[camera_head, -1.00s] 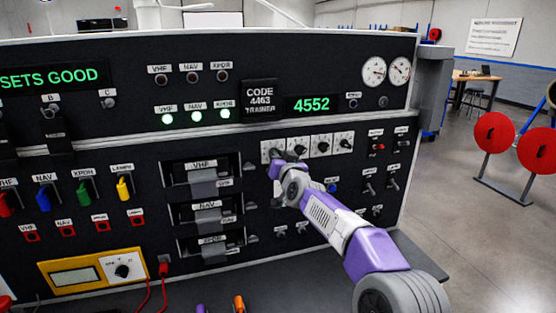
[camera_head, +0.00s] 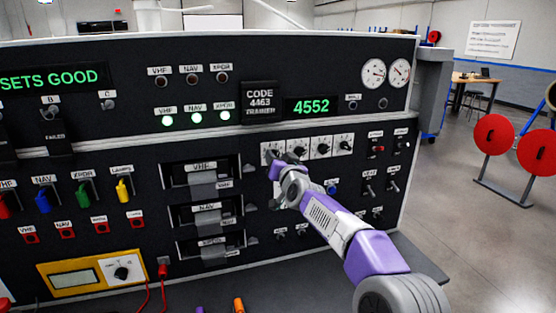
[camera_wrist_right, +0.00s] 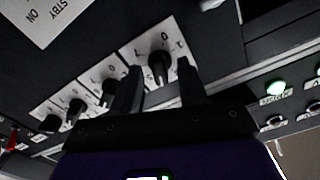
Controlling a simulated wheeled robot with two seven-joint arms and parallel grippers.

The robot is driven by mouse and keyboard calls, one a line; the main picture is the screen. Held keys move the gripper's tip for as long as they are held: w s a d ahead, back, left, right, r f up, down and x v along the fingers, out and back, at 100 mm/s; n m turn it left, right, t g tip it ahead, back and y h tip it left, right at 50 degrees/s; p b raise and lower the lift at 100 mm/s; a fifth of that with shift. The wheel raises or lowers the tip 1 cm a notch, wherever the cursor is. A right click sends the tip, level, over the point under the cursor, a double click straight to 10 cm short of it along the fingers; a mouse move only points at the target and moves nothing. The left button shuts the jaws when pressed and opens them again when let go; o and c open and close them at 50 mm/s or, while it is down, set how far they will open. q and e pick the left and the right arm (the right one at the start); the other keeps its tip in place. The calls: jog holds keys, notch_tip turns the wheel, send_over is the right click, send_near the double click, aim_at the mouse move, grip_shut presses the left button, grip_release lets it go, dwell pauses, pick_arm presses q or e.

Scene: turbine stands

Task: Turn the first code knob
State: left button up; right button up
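The first code knob (camera_wrist_right: 160,65) is a dark knob on a white plate (camera_head: 272,148), leftmost in a row on the console in the head view. My right gripper (camera_wrist_right: 158,82) is open, with one dark finger on each side of this knob in the wrist view. Gaps show between knob and fingers; contact cannot be told. In the head view my right gripper (camera_head: 274,165) covers the knob's lower part. The green code display (camera_head: 311,106) reads 4552. A black placard (camera_head: 261,101) reads CODE 4463 TRAINER. My left gripper is out of view.
Other code knobs (camera_head: 321,147) sit close to the right of the first one. Switches (camera_head: 377,150) are further right, and drawer-like VHF, NAV and XPDR modules (camera_head: 208,181) are on the left. A yellow meter (camera_head: 92,270) stands at lower left.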

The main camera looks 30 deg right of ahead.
jog(key=v, duration=0.7)
jog(key=shift+s+p, duration=0.25)
jog(key=shift+p, duration=0.05)
